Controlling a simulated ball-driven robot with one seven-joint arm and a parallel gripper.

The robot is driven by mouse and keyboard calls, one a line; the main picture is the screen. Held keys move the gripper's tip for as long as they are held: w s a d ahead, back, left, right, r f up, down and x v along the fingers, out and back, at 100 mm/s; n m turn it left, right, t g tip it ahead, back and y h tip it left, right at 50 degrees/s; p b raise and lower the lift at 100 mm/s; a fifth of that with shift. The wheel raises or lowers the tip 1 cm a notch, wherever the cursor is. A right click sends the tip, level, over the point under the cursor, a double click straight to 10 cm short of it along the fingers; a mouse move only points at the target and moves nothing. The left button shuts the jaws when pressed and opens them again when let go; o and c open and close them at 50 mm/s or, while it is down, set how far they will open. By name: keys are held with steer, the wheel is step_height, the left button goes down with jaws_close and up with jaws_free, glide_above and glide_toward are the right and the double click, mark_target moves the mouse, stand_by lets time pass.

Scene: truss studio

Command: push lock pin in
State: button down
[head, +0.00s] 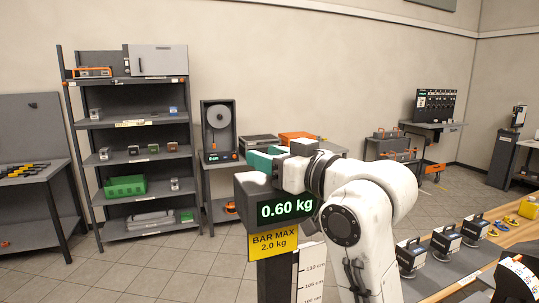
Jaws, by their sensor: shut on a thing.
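A dark scale post carries a display (286,208) reading 0.60 kg. A yellow plate (273,241) below it says BAR MAX 2.0 kg, and a white centimetre ruler (310,272) runs down the post. My gripper (266,156), with teal parts at its end, is at the top of the display box, reached from the right by my white arm. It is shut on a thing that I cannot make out. I cannot make out the lock pin; my arm and the box block the view around the gripper.
A grey shelf rack (137,226) stands back left. Tiled floor (165,270) is clear at the front left.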

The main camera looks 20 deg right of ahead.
steer(key=shift+f, duration=0.3)
steer(key=c, duration=0.9)
jaws_free()
steer(key=shift+o, duration=1.4)
steer(key=shift+r, duration=0.1)
steer(key=b+v, duration=0.3)
steer(key=v, duration=0.7)
steer(key=shift+s+d, duration=0.2)
steer(key=shift+s, duration=0.15)
